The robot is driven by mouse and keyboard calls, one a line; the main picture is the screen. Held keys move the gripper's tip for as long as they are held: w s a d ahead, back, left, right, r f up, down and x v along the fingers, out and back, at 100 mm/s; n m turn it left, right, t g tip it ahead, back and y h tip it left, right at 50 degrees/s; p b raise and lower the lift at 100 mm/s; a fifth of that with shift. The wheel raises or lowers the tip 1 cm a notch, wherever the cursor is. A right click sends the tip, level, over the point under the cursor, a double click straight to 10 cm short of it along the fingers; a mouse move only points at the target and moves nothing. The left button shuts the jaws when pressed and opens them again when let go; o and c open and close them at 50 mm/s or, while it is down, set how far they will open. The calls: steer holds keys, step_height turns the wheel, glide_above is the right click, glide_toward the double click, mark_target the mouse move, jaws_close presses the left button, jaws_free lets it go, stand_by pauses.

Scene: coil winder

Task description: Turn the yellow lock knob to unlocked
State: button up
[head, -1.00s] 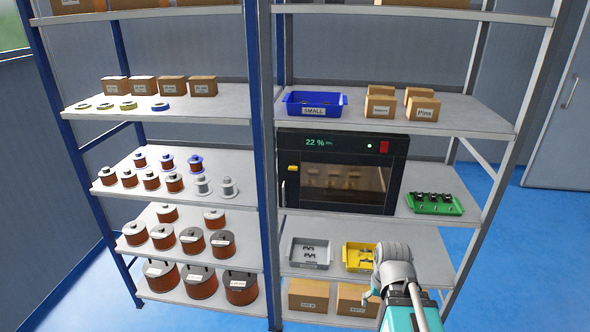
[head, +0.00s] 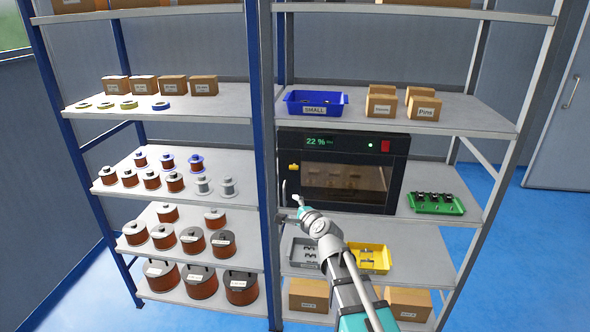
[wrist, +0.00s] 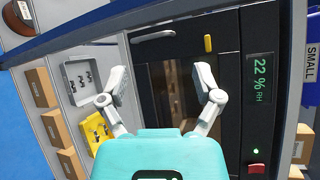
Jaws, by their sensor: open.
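The yellow lock knob (head: 293,167) is on the left side of the front of a black dry cabinet (head: 345,209). In the wrist view, which is turned on its side, the knob (wrist: 208,43) is a short bar lying level with the cabinet's width. The cabinet's door is shut, with a grey handle (head: 284,192) below the knob. My gripper (head: 297,207) is open and empty in front of the cabinet's lower left corner, below the knob and apart from it. In the wrist view, the knob is beyond the fingertips (wrist: 162,78), near the right finger.
The display reads 22 %, beside a red switch (head: 385,146). A blue shelf post (head: 267,120) stands close left of the door. Below are a grey tray (head: 297,253) and a yellow tray (head: 377,267). A green tray (head: 437,205) sits right of the cabinet.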

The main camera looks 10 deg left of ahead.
mark_target(294, 168)
steer(key=w+a+r+m+t+h, duration=0.1)
steer(key=m+h, duration=0.3)
steer(key=m, duration=0.6)
steer(key=w+a+r+m+t+h, duration=0.1)
steer(key=w+m+t+h, duration=0.3)
steer(key=m, duration=0.7)
steer(key=shift+a+r+m+h, duration=0.3)
steer(key=shift+a+r+h, duration=0.15)
steer(key=shift+r, duration=0.35)
steer(key=shift+w, duration=0.25)
steer(key=w, duration=1.3)
steer(key=shift+w+d, duration=0.25)
steer(key=shift+w, duration=0.05)
steer(key=shift+c, duration=0.3)
steer(key=c, duration=1.1)
